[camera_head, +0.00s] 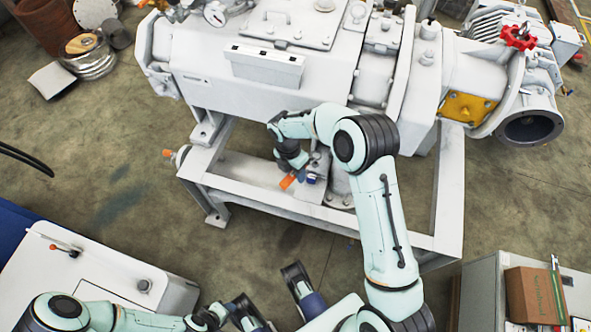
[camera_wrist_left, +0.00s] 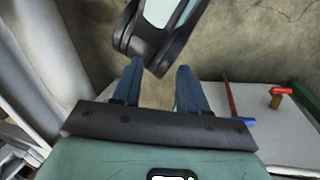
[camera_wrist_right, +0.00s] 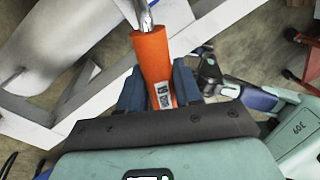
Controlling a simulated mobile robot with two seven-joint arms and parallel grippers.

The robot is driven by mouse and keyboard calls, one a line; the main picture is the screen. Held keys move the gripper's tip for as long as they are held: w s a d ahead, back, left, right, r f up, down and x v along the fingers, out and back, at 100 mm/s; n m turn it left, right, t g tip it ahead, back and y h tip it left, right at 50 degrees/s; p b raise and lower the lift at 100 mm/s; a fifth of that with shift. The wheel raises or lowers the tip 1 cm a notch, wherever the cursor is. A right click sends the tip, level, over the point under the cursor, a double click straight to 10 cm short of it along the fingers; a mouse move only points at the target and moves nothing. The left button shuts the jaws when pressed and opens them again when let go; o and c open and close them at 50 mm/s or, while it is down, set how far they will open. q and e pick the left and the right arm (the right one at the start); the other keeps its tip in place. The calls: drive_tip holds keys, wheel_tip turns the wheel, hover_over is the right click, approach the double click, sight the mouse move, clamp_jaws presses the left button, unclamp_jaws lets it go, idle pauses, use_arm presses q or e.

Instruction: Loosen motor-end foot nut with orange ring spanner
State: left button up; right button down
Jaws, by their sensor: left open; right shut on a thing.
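The orange ring spanner (camera_wrist_right: 152,60) shows in the right wrist view, its orange handle between the fingers of my right gripper (camera_wrist_right: 158,88). Its bright metal shank runs up out of that view, so the ring end is hidden. In the head view my right gripper (camera_head: 306,178) is low beside the machine's frame, with a bit of the orange handle (camera_head: 288,182) showing. The foot nut cannot be made out; my right arm covers much of that area.
The grey vacuum machine (camera_head: 215,55) stands on a pale steel frame (camera_head: 275,208). A white cabinet (camera_head: 95,275) is at the lower left. A cardboard box (camera_head: 535,295) sits on a grey cabinet at the lower right. Open floor (camera_head: 110,170) lies left of the frame.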

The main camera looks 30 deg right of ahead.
use_arm(q)
drive_tip(key=shift+t+y, duration=0.3)
drive_tip(key=shift+t, duration=0.3)
drive_tip(key=shift+w+a+f+b, duration=0.35)
drive_tip(key=shift+w+f, duration=0.1)
drive_tip(key=shift+w, duration=0.15)
drive_tip(key=shift+w+a+f+b, duration=0.25)
drive_tip(key=shift+w+f+b, duration=0.15)
drive_tip(key=shift+w, duration=0.25)
drive_tip(key=shift+w+a+f+b, duration=0.3)
drive_tip(key=shift+w+f, duration=0.2)
drive_tip(key=shift+w, duration=0.1)
use_arm(e)
drive_tip(key=shift+w+x, duration=0.2)
drive_tip(key=shift+x, duration=0.9)
drive_tip(key=shift+w+x, duration=0.2)
drive_tip(key=shift+x, duration=0.9)
use_arm(q)
drive_tip(key=shift+r, duration=0.1)
use_arm(e)
drive_tip(key=shift+a, duration=0.15)
use_arm(q)
drive_tip(key=shift+f+b, duration=0.3)
drive_tip(key=shift+f, duration=0.2)
use_arm(e)
drive_tip(key=shift+x, duration=0.85)
use_arm(q)
drive_tip(key=shift+w, duration=0.1)
use_arm(e)
drive_tip(key=shift+w, duration=0.25)
